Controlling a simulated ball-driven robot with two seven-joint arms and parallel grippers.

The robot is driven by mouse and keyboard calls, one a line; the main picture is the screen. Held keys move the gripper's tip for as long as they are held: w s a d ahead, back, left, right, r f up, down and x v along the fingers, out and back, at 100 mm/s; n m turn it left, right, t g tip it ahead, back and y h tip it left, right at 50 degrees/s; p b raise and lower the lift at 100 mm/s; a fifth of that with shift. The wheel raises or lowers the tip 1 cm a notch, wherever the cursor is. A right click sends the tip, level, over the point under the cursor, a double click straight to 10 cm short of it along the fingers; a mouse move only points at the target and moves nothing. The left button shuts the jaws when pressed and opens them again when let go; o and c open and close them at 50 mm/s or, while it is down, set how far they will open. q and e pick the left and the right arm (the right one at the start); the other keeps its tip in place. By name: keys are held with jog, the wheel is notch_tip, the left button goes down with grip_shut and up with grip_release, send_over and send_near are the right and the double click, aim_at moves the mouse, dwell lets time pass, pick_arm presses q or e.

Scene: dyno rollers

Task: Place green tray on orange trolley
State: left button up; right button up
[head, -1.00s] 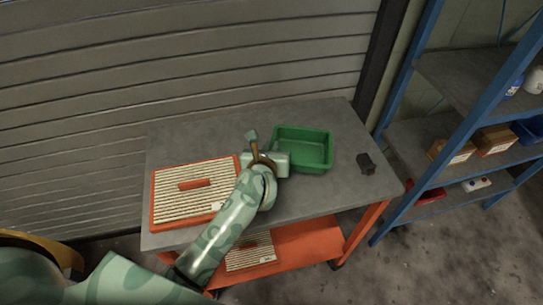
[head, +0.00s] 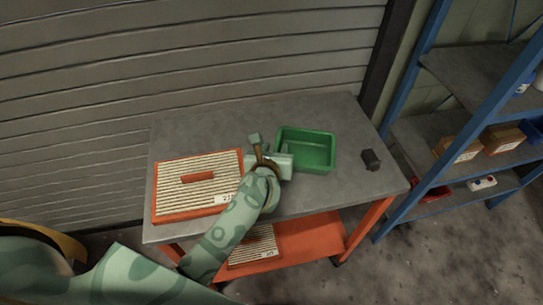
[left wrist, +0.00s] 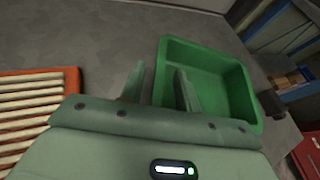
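The green tray (head: 318,166) is an empty open box on the grey top of the orange trolley (head: 308,240), right of centre. The trolley has orange legs and an orange lower shelf. My left gripper (head: 286,151) is at the tray's left side. In the left wrist view my left gripper (left wrist: 158,78) has its two fingers apart. One finger is left of the near left wall of the green tray (left wrist: 228,88), and the other overlaps the tray's inside. I cannot tell whether they touch the wall. My right gripper is not in view.
An orange-framed ribbed filter panel (head: 168,201) lies on the left of the top. Another panel (head: 254,247) lies on the lower shelf. A small black object (head: 371,160) is right of the tray. A blue shelving rack (head: 408,92) stands at right, and a shutter wall behind.

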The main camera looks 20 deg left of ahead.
pick_arm(q)
jog(key=p+v, duration=0.1)
jog(key=v, duration=0.9)
jog(key=shift+s+d+r+p, duration=0.15)
jog(key=shift+s+p, duration=0.1)
jog(key=shift+p, duration=0.15)
jog(key=shift+s+r, duration=0.15)
jog(key=shift+s, duration=0.25)
